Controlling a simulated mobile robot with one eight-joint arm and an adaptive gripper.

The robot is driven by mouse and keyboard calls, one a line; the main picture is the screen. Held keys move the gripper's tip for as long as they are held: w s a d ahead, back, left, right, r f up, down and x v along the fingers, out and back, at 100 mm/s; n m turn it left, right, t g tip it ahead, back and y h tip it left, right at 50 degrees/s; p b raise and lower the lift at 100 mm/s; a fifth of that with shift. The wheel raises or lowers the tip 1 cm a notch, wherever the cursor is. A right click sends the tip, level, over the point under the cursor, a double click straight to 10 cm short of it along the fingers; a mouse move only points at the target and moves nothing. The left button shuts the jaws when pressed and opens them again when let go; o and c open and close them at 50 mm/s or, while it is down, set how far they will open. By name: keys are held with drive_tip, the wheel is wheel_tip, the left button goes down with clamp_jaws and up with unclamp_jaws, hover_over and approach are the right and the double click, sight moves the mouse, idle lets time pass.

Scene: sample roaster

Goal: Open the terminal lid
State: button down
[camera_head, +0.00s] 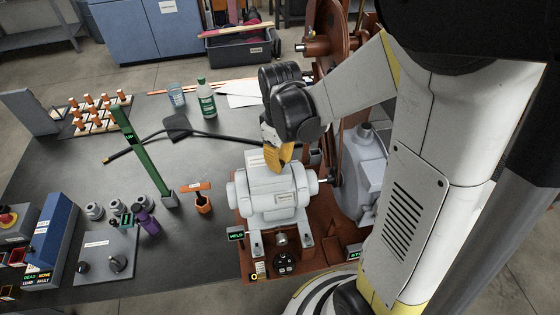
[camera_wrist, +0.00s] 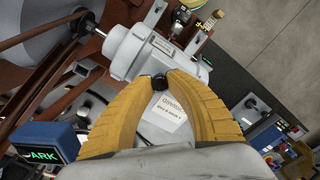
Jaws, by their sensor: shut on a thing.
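The grey machine (camera_head: 272,192) with a shaft stands on a red-brown base in the head view; it also shows in the wrist view (camera_wrist: 138,55). A pale labelled box top (camera_head: 256,160), apparently the terminal lid, sits on top of the machine. In the wrist view a white labelled face (camera_wrist: 168,112) shows between my fingers. My gripper (camera_head: 283,158) is over the box, with yellow fingers pointing down. In the wrist view its fingertips (camera_wrist: 160,80) close on a small black knob (camera_wrist: 159,83). I cannot tell whether the lid is raised.
A large red-brown wheel (camera_head: 330,80) and a grey housing (camera_head: 362,175) stand right of the machine. A black cable (camera_head: 225,137) lies on the dark table left of my gripper. A green post (camera_head: 145,155) and an orange holder (camera_head: 203,201) stand farther left.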

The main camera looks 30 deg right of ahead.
drive_tip(key=shift+r, duration=0.1)
drive_tip(key=shift+w+d+r, duration=0.2)
drive_tip(key=shift+w+r, duration=0.4)
drive_tip(key=shift+r, duration=0.15)
drive_tip(key=w+r, duration=0.1)
drive_tip(key=w, duration=0.1)
drive_tip(key=w+d, duration=0.1)
drive_tip(key=w, duration=0.1)
drive_tip(key=w+r, duration=0.1)
drive_tip(key=w, duration=0.1)
drive_tip(key=shift+d+r, duration=0.3)
drive_tip(key=shift+r, duration=0.05)
drive_tip(key=w+d+f+b, duration=0.2)
drive_tip(key=w, duration=0.5)
drive_tip(key=shift+w, duration=0.15)
drive_tip(key=shift+f, duration=0.1)
